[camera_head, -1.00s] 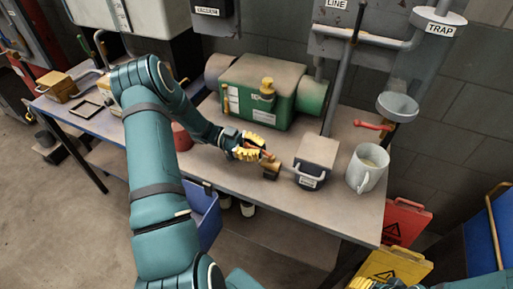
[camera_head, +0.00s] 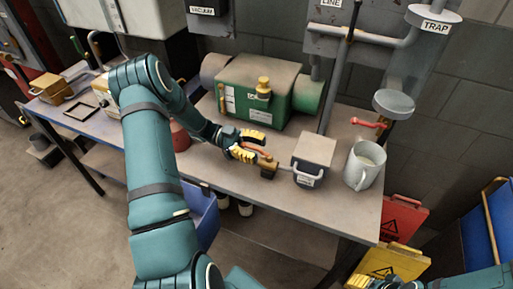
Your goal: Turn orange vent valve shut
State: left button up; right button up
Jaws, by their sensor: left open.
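The vent valve has a small brass body (camera_head: 268,171) on the table, left of a grey box with a white label. Its orange handle (camera_head: 259,151) points back and left from the body. My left gripper (camera_head: 252,146) has its yellow fingers spread, one behind the handle and one in front of it. The handle lies between or just beside the fingertips; I cannot tell whether they touch it. My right gripper (camera_head: 365,283) shows only in part at the bottom edge, and its fingers are largely cut off.
The grey box (camera_head: 314,158) and a white mug (camera_head: 363,165) stand right of the valve. A green pump (camera_head: 258,92) with a yellow cap stands behind. A red-handled valve (camera_head: 368,123) sits below the trap (camera_head: 394,103). The table's front edge is close by.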

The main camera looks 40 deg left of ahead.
pick_arm(q)
notch_tip(320, 180, up, 10)
dwell(0.5)
dwell(0.4)
